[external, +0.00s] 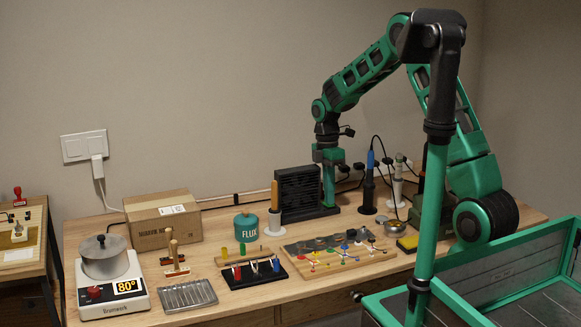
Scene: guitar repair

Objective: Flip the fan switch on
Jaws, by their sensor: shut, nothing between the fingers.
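The fan is a black boxy unit with a slatted front (297,194), standing upright at the back middle of the bench. Its dark base (318,212) extends to the right of the slats. My gripper (329,203) is shut and empty. It points straight down at the right side of the fan, with its tips close to the base. I cannot tell whether the tips touch the base. The fan switch itself cannot be made out; the gripper may be covering it.
Another iron (369,185) and cables are to the right. A teal flux tin (246,227), a cardboard box (162,219) and a colourful board (340,251) also occupy the bench.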

